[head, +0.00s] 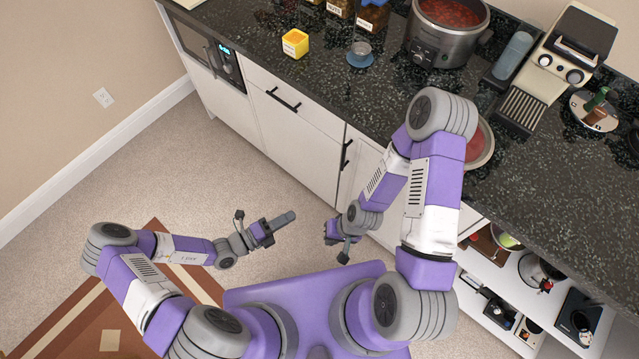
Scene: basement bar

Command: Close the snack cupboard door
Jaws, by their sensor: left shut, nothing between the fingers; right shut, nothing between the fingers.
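A white cupboard door (362,166) with a black vertical handle (346,154) is in the cabinet front under the dark counter. Much of it is hidden behind my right arm. I cannot tell whether it is the snack cupboard door or whether it stands slightly ajar. My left gripper (290,217) is shut and empty over the carpet, left of and apart from this door. My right gripper (328,238) is shut and empty just below the door in the picture; I cannot tell whether it touches the cabinet.
A speckled counter (550,185) holds a slow cooker (446,35), an espresso machine (560,65), a yellow box (295,43) and a blue saucer (360,56). An open shelf unit (505,275) with several items is lower right. The carpet (210,165) on the left is clear.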

